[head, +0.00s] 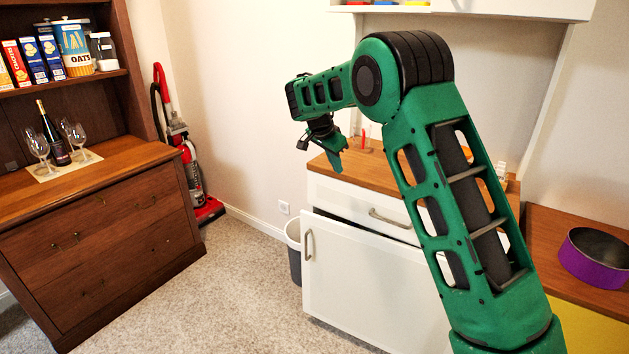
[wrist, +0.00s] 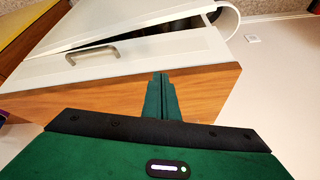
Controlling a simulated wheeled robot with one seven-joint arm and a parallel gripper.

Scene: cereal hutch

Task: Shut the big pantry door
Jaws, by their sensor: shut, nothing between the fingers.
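The big pantry door (head: 355,285) is the white lower door of the white cabinet, with a vertical metal handle near its left edge. It stands ajar, swung out from the cabinet front. In the wrist view the door (wrist: 130,18) shows beyond the drawer front, with a dark gap between. My gripper (head: 333,162) is above the wooden counter, apart from the door. Its fingers (wrist: 160,92) are shut and empty, over the counter in the wrist view. My arm hides the door's right part in the head view.
A white drawer (head: 365,208) with a metal handle sits above the door. A grey bin (head: 293,255) stands left of the cabinet. A wooden hutch (head: 110,235) and a red vacuum cleaner (head: 195,180) are at left. Carpet between hutch and cabinet is clear. A purple tin (head: 590,262) is at right.

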